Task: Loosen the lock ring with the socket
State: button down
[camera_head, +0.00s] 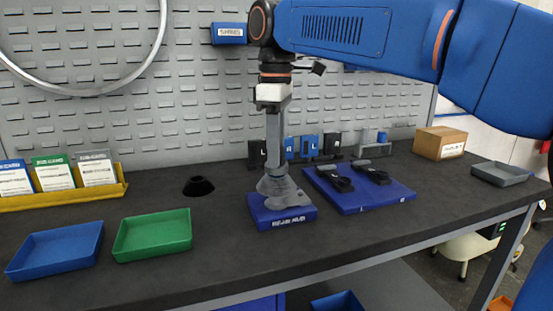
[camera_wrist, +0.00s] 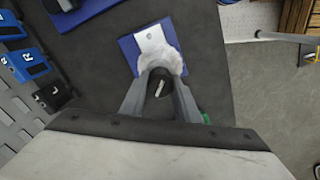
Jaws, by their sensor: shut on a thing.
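My gripper (camera_head: 273,172) points straight down over a blue block (camera_head: 288,222) with a white label, near the middle of the bench. In the wrist view its fingers (camera_wrist: 159,88) are shut around a small dark round piece, which looks like the socket (camera_wrist: 159,76), with a light slot-like mark on its end. A pale grey fitting (camera_head: 291,199) lies on the block, directly under the fingertips; it also shows in the wrist view (camera_wrist: 155,42). I cannot make out the lock ring separately; the fingers and fitting hide the contact.
A blue board (camera_head: 360,201) with two black parts lies just right of the block. A black cone-shaped piece (camera_head: 198,186) stands to the left. A green tray (camera_head: 152,236) and a blue tray (camera_head: 55,251) lie front left. A cardboard box (camera_head: 440,143) is at the right.

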jog(key=n, duration=0.3)
jog(key=shift+f+n, duration=0.1)
jog(key=shift+n, duration=1.6)
jog(key=shift+n, duration=0.5)
jog(key=n, duration=0.4)
jog(key=shift+s, duration=0.1)
jog(key=shift+n, duration=0.7)
jog(key=shift+f, duration=0.1)
